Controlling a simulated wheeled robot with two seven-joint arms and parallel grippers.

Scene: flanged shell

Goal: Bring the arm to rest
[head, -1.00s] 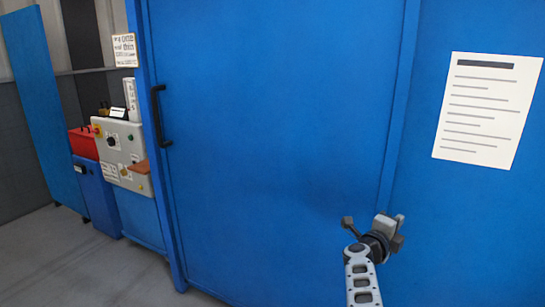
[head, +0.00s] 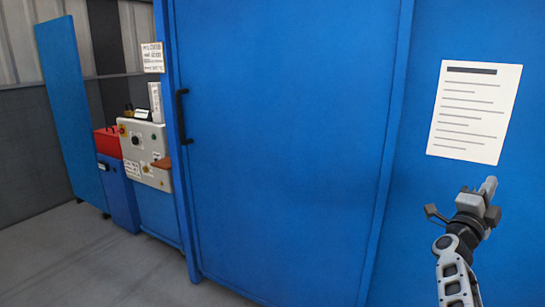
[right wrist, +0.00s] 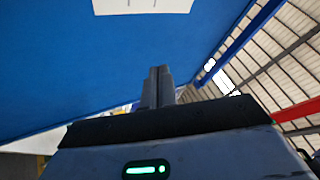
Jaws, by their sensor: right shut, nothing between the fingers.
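My right gripper (head: 488,188) is raised at the lower right of the head view, in front of the blue wall and below the white sheet. Its arm comes up from the bottom edge. In the right wrist view the two fingers (right wrist: 158,86) lie side by side, shut, with nothing between them. The gripper appears clear of the wall. My left gripper is not in view.
A blue door (head: 285,140) with a black handle (head: 184,116) fills the middle. A white printed sheet (head: 474,112) hangs on the blue panel at right. A grey control box (head: 146,152) and a red box (head: 107,141) stand at left. Grey floor (head: 75,255) is free at lower left.

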